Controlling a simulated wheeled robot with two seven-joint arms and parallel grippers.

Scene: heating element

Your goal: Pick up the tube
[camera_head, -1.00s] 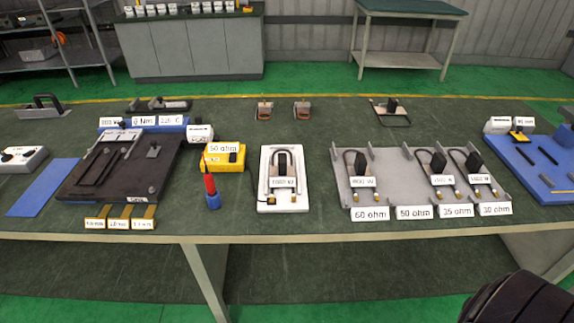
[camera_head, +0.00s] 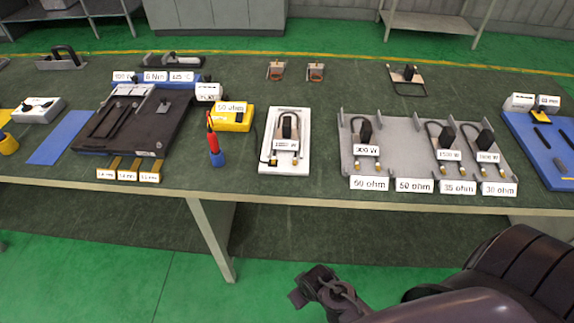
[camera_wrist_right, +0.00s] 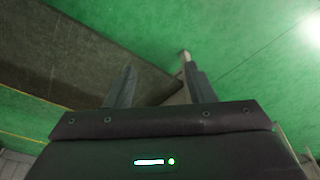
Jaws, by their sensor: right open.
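One U-shaped metal tube (camera_head: 287,128) with a dark block and a white label lies on a white tray (camera_head: 271,166). Several similar tubes sit on the grey rack: one at the left (camera_head: 366,140), labelled 300 W, and two at the right (camera_head: 447,142) and (camera_head: 487,145). I cannot tell which one is the tube meant. My right gripper (camera_head: 325,290) is in front of the table, below its front edge and apart from every tube. In the right wrist view its two fingers (camera_wrist_right: 158,85) are spread with nothing between them. My left gripper is not in view.
The grey rack (camera_head: 403,158) has an empty slot above the 50 ohm label (camera_head: 414,186). A yellow meter (camera_head: 232,117), a red-and-blue probe (camera_head: 214,145) and a dark fixture (camera_head: 130,130) stand left of the white tray. A blue board (camera_head: 545,150) lies at the right.

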